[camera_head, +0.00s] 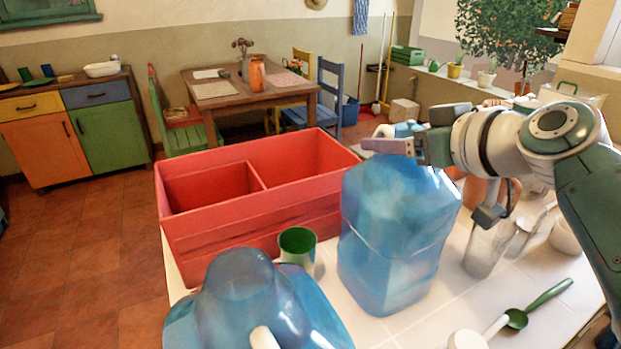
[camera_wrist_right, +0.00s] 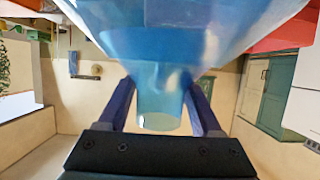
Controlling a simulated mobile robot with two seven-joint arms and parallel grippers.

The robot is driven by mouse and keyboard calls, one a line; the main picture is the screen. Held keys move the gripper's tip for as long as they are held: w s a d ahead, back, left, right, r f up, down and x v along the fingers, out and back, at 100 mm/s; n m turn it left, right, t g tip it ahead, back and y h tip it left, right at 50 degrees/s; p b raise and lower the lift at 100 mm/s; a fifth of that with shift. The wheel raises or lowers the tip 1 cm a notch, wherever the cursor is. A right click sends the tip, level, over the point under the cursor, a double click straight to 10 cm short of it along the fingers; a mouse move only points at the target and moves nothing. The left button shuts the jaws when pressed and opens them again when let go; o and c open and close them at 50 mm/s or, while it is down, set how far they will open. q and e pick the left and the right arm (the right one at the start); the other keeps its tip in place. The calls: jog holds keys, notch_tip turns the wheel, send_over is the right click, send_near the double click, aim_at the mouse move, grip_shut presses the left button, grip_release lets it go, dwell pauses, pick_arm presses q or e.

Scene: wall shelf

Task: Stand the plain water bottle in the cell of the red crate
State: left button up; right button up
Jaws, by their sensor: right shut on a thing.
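A large clear-blue water bottle (camera_head: 392,235) is upright over the white tiled counter, right of the red crate; no label shows on it. I cannot tell if its base touches the counter. My right gripper (camera_head: 397,146) is shut on its neck; in the right wrist view the fingers (camera_wrist_right: 160,108) are on both sides of the neck (camera_wrist_right: 160,122). The red crate (camera_head: 255,222) has a divider, and its two cells look empty, though their floors are partly hidden. A second blue bottle (camera_head: 235,287) with a white part is at the front left. My left gripper is out of view.
A green cup (camera_head: 298,250) stands between the crate and the bottles. A clear glass jar (camera_head: 486,248), a white bowl (camera_head: 566,236) and a green spoon (camera_head: 540,303) are on the right. Bare tiles show in front of the held bottle.

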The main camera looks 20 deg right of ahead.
grip_shut()
jog(key=shift+r, duration=0.15)
